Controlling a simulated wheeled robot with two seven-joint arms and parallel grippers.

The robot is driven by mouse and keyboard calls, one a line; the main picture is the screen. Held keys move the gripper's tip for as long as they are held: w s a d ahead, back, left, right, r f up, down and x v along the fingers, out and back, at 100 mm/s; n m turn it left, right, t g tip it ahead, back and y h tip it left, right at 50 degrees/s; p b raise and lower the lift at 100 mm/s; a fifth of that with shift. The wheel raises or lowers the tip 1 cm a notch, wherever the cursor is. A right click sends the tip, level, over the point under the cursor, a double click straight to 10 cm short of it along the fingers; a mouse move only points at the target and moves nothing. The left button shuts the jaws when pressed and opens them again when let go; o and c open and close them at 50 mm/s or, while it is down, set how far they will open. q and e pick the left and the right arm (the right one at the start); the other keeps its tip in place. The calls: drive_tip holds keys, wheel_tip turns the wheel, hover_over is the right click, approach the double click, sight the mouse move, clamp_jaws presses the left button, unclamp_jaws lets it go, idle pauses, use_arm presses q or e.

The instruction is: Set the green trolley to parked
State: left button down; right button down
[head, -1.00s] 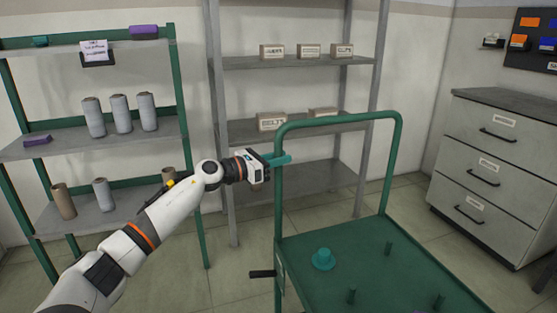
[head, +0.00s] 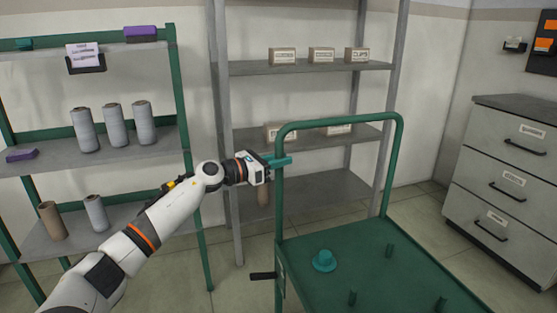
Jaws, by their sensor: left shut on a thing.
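The green trolley (head: 350,281) stands in the middle right of the head view, with a tall tube handle (head: 340,122) at its far end. My left gripper (head: 279,161) is at the handle's left upright and shut on it, with its teal fingers at the tube. A teal hat-shaped piece (head: 324,261) and several short green pegs (head: 389,251) are on the deck. A black lever (head: 262,275) sticks out from the trolley's left side. The trolley's near end and wheels are out of view. My right gripper is not in view.
A green-framed shelf (head: 130,145) with grey spools (head: 114,126) stands at the left. A grey shelf unit (head: 310,68) with boxes (head: 321,55) stands behind the handle. A drawer cabinet (head: 505,185) is at the right. Bare floor (head: 425,215) shows between trolley and cabinet.

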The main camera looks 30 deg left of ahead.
use_arm(q)
drive_tip(key=shift+a+r, duration=0.15)
drive_tip(key=shift+a, duration=0.1)
drive_tip(key=c, duration=1.6)
unclamp_jaws()
drive_tip(key=shift+o, duration=1.4)
drive_tip(key=shift+w, duration=0.15)
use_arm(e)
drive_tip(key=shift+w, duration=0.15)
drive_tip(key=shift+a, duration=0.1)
use_arm(q)
drive_tip(key=shift+s+a+f, duration=0.2)
drive_tip(key=shift+s+a, duration=0.05)
drive_tip(key=shift+s, duration=0.15)
drive_tip(key=b+v, duration=0.1)
drive_tip(key=v, duration=1)
drive_tip(key=shift+s, duration=0.1)
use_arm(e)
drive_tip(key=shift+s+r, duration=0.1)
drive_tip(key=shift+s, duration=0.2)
